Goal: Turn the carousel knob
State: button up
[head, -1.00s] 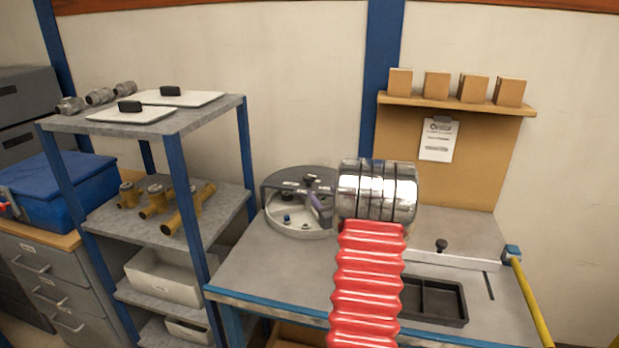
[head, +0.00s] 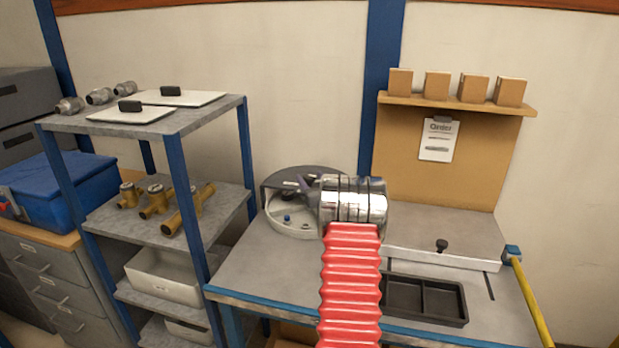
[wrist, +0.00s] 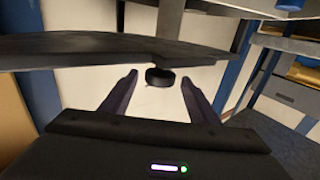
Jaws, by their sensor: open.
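The carousel (head: 291,227) is a round, pale tub with a dark grey partial cover, on the left of the bench in the head view. Its black knob (wrist: 160,77) shows in the wrist view, close to a dark flat plate. My gripper (wrist: 160,82) is open, with one dark finger on each side of the knob in that view. I cannot tell whether the knob is fully between the fingertips or just beyond them; no contact shows. In the head view my gripper (head: 308,184) is over the carousel's right side, and my wrist hides part of it.
A grey shelf rack (head: 172,122) stands left of the bench. A black two-part tray (head: 424,300) and a plate with a small black knob (head: 441,245) are to the right. A yellow bar (head: 532,305) runs along the bench's right end. The bench front left is clear.

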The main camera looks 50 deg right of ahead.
jog(key=shift+x, duration=1.1)
jog(key=c, duration=1)
